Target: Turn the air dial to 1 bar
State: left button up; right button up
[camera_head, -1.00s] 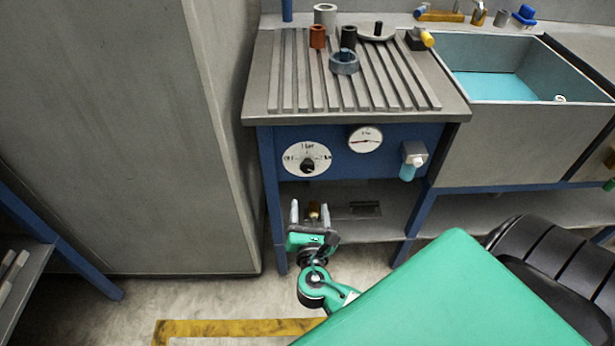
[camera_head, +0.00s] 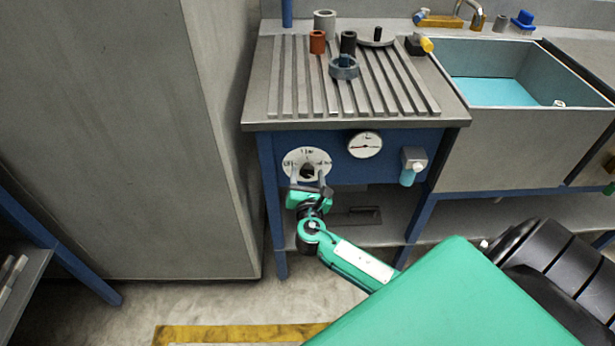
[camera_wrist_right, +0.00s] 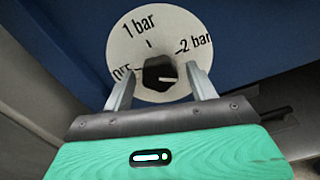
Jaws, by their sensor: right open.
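The air dial is a white round plate (camera_head: 293,157) on the blue front panel. In the right wrist view the dial plate (camera_wrist_right: 182,30) reads OFF at left, 1 bar at top and 2 bar at right. Its dark knob (camera_wrist_right: 157,70) sits in the middle, with a small pale mark on its right side, below the 2 bar tick. My right gripper (camera_head: 308,173) is open in front of the dial. In the wrist view its fingers (camera_wrist_right: 160,78) stand either side of the knob, with gaps showing; I see no contact. My left gripper is not in view.
A round gauge (camera_head: 364,145) and a bottle-like fitting (camera_head: 411,166) sit right of the dial. The ribbed worktop (camera_head: 290,95) overhangs above and holds several small parts. A grey cabinet wall (camera_head: 140,130) stands close on the left. A shelf (camera_head: 375,228) lies below.

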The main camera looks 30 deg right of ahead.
jog(key=shift+c, duration=0.2)
jog(key=c, duration=1)
jog(key=shift+o, duration=0.2)
